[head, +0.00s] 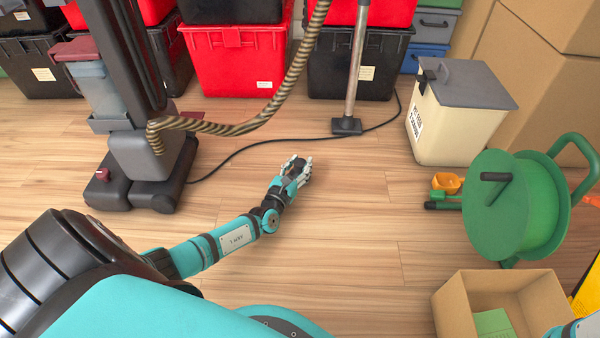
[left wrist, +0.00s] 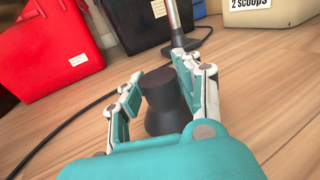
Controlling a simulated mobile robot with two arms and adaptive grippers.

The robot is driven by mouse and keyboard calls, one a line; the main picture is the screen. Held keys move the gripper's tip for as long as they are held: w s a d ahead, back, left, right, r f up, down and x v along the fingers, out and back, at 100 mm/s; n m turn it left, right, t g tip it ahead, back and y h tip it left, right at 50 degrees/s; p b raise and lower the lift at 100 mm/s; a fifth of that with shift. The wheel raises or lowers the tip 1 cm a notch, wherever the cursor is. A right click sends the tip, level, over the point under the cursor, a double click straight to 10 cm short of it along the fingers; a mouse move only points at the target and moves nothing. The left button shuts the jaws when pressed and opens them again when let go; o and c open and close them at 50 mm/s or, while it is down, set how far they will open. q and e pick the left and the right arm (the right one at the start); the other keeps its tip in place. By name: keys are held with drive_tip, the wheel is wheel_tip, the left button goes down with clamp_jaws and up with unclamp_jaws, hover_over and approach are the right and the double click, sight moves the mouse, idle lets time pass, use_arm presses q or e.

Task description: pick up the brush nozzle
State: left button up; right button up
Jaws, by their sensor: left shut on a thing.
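The brush nozzle (left wrist: 166,102) is a dark grey, waisted piece between the two fingers of my left gripper (left wrist: 158,85) in the left wrist view. The fingers are shut on it, one on each side. In the head view my left gripper (head: 296,168) is low over the wooden floor near the middle, and the nozzle shows only as a small dark patch between the fingers. I cannot tell whether the nozzle still touches the floor. My right gripper is not in view; only a bit of teal shows at the bottom right corner.
A vacuum cleaner (head: 150,165) stands at left, its striped hose (head: 235,129) and black cable (head: 265,141) behind the gripper. The metal tube's floor head (head: 346,126) is further back. Red totes (head: 238,70), a cream bin (head: 455,125), a green reel (head: 515,205) and an open carton (head: 455,310) surround clear floor.

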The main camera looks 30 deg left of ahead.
use_arm(q)
clamp_jaws()
